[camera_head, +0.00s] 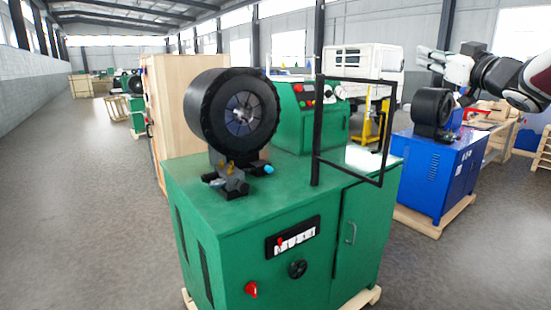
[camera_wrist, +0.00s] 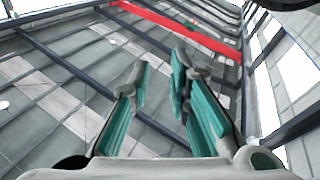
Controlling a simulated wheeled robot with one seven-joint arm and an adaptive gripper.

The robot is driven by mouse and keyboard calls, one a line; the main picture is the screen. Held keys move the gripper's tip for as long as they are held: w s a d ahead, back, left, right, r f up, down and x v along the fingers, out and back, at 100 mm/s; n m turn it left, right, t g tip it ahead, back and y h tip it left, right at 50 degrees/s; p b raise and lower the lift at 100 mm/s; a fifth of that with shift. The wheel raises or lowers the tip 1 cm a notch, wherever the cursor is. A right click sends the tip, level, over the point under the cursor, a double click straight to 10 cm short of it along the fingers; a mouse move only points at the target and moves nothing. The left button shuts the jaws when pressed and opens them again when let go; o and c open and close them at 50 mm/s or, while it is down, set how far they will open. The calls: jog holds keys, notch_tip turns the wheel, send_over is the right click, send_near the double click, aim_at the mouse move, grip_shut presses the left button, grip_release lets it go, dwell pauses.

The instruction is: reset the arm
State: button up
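My gripper (camera_head: 436,58) is raised at the upper right of the head view, with my arm reaching in from the right edge. It points left and is in the air, apart from the machines. In the wrist view my gripper (camera_wrist: 161,82) shows its two fingers with green inner pads spread apart. Nothing is between them.
A green crimping machine (camera_head: 250,212) with a black round head (camera_head: 205,100) and a black frame (camera_head: 316,130) stands in front. A blue machine (camera_head: 432,178) stands behind it at right. A wooden crate (camera_head: 165,80) is behind. Grey floor (camera_head: 80,200) is clear at left.

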jog(key=s+a+f+m+g+h, duration=0.1)
jog(key=s+a+f+g, duration=0.3)
jog(key=s+f, duration=0.5)
jog(key=s+a+f+m+g+h, duration=0.2)
jog(key=s+a+f+g, duration=0.3)
jog(key=s, duration=1.3)
jog(key=s+a+f+m+g+h, duration=0.2)
jog(key=s+a+f+g, duration=0.3)
jog(key=s+a+f, duration=0.4)
jog(key=s+f, duration=0.4)
jog(key=s, duration=0.1)
jog(key=shift+f+m, duration=0.3)
jog(key=shift+f, duration=0.1)
